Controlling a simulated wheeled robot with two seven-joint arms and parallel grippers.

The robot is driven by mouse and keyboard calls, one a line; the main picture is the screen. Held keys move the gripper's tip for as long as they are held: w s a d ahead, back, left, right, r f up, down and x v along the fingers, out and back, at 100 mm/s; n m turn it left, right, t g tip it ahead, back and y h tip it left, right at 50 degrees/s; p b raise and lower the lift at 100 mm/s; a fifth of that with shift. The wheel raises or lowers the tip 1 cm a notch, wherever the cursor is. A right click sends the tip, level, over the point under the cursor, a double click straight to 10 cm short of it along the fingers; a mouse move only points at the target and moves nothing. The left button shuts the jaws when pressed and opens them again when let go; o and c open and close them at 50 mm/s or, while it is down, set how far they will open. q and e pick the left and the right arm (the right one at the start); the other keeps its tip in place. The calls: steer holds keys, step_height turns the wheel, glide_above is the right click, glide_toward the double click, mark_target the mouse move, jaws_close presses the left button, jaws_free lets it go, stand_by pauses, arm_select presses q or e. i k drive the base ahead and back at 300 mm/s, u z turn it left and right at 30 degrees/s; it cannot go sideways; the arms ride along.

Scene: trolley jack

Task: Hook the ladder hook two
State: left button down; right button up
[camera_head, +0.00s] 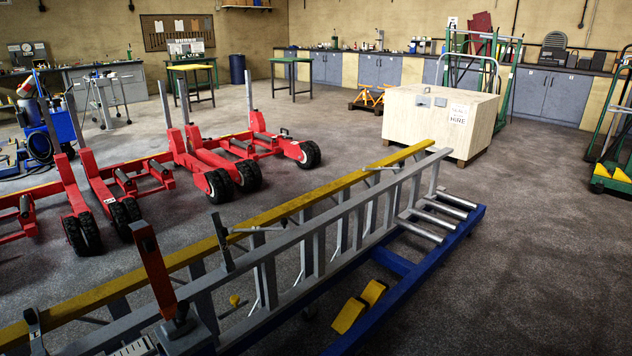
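A long ladder (318,255) with grey rails and rungs lies from the lower left toward the right middle, with a yellow rail (300,202) alongside it. It rests on a blue frame (415,278) with several grey bars at its far right end. A dark upright piece (222,242) with a thin rod stands by the ladder at centre left. A red-orange upright bar (154,268) rises from a dark grey block at the lower left. I cannot tell which part is ladder hook two. I make out neither of my grippers.
Red wheeled jacks (195,158) stand at left behind the ladder. A pale wooden crate (440,118) stands beyond the ladder's far end. Yellow blocks (358,306) sit by the blue frame. Workbenches line the back wall.

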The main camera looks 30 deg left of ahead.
mark_target(228, 266)
steer(key=u, duration=0.5)
steer(key=i, duration=0.7)
steer(key=u, duration=0.35)
